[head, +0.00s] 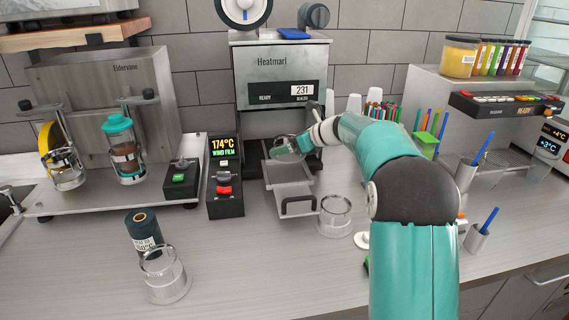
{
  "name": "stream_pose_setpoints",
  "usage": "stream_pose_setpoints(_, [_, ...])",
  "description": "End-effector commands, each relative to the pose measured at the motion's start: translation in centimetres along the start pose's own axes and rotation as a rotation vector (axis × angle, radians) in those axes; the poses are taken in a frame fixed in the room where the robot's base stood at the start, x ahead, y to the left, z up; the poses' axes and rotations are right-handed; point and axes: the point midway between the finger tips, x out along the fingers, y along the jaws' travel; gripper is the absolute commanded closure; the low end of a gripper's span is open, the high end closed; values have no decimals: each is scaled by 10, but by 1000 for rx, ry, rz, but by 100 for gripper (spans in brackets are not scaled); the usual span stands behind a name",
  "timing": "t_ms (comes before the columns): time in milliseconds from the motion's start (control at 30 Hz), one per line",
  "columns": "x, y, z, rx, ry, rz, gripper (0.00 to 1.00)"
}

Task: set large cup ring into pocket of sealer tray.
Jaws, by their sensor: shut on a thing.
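The sealer (281,78) stands at the back middle, with "231" on its display. Its grey metal tray (290,172) is drawn out toward me, with a dark handle (299,205) at the front. My gripper (287,149) is over the back part of this tray, close to the sealer's opening. It is shut on a small greyish thing, which looks like the large cup ring; my fingers hide much of it. I cannot tell whether the ring touches the tray. The tray's pocket is not clearly visible.
A clear flanged cylinder (334,216) stands just right of the tray handle. Another (165,277) stands front left by a dark spool (144,229). A black control box (225,178) reading 174°C is left of the tray. The front middle counter is clear.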

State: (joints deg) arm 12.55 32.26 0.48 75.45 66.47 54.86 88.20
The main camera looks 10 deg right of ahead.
Motion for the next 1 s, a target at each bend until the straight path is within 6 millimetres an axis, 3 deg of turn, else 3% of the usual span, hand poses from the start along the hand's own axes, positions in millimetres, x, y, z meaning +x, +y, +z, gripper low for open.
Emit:
stream_pose_setpoints(200, [24, 1, -44, 0, -2, -1, 48])
stream_pose_setpoints(333, [36, 1, -63, -2, -3, -1, 48])
stream_pose_setpoints(767, [64, -31, -47, -6, -4, -2, 48])
stream_pose_setpoints(1000, [68, -30, -58, -5, -4, -2, 48])
